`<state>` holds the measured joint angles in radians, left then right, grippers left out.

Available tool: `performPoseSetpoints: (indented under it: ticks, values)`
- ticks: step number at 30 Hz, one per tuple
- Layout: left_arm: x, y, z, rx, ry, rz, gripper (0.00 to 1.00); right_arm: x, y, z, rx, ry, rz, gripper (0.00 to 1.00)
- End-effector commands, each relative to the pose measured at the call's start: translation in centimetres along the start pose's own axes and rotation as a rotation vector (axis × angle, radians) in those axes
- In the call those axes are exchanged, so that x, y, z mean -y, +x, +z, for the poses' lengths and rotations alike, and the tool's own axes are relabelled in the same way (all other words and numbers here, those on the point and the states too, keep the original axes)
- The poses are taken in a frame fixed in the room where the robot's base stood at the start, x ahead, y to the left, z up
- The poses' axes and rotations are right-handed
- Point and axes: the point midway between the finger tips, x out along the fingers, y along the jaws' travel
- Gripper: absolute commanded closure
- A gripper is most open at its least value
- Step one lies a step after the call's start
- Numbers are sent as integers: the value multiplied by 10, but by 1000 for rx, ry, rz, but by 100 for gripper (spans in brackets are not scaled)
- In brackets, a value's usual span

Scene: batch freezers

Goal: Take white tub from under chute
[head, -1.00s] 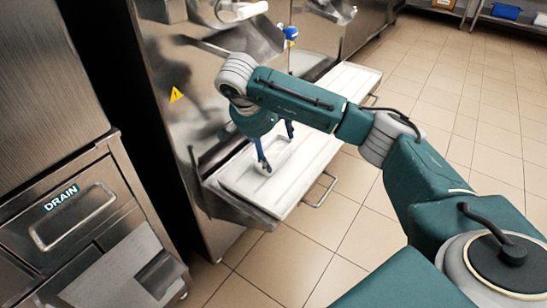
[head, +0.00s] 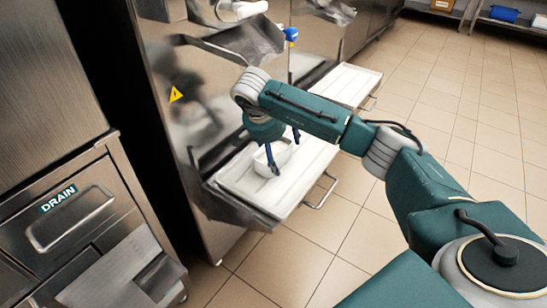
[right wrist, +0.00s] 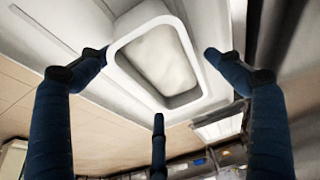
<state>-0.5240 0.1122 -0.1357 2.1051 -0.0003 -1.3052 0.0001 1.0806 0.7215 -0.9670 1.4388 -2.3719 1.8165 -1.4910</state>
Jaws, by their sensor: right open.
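The white tub (head: 262,163) sits on the white drip shelf (head: 236,178) below the metal chute (head: 252,38) of the freezer. My right gripper (head: 285,156) is open and points down at the tub from above and its right side, hiding part of it. In the right wrist view the tub (right wrist: 158,58) shows a rounded square rim and a pale cream inside. It lies between the spread blue fingertips (right wrist: 157,80), with gaps on both sides and no visible grip. My left gripper is out of view.
A steel cabinet with a DRAIN drawer (head: 78,212) stands at the left. A metal handle (head: 322,192) sticks out from the shelf front. A second white shelf (head: 346,84) lies farther back. The tiled floor (head: 440,130) at right is clear.

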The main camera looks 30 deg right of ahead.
Motion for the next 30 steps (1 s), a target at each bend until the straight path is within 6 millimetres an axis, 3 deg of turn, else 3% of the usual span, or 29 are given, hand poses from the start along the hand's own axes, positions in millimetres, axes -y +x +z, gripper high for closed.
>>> performPoseSetpoints:
  ticks: [24,25,30]
  values:
    - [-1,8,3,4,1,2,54,0,4,2,0,1,0,9]
    - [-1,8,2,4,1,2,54,0,4,2,0,1,0,11]
    - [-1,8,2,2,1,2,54,0,4,2,0,0,0,45]
